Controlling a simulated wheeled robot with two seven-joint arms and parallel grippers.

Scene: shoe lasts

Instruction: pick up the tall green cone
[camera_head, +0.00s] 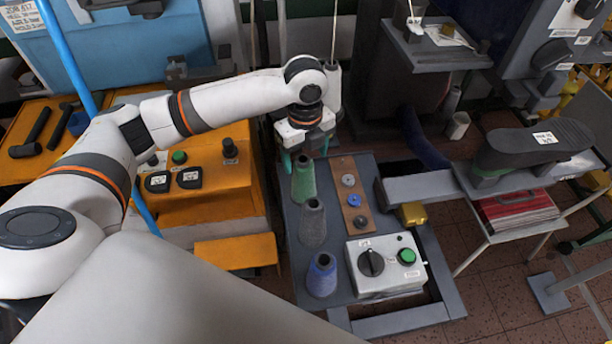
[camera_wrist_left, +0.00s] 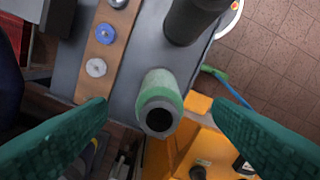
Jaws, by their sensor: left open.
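The green cone (camera_head: 303,182) stands upright on the grey bench plate, at the back end of a row of cones. It also shows in the left wrist view (camera_wrist_left: 161,88), near the middle, with its dark open top toward the camera. My left gripper (camera_head: 306,152) is open above the cone, at its back side in the head view. In the left wrist view, its two teal fingers (camera_wrist_left: 159,108) spread to either side of the cone with clear gaps, not touching it. My right gripper is not in view.
A dark grey cone (camera_head: 312,224) and a blue cone (camera_head: 321,274) stand in front of the green one. A wooden strip with round pieces (camera_head: 350,194) lies to the right. A control box (camera_head: 385,266) sits in front of the strip. An orange machine (camera_head: 205,190) stands left.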

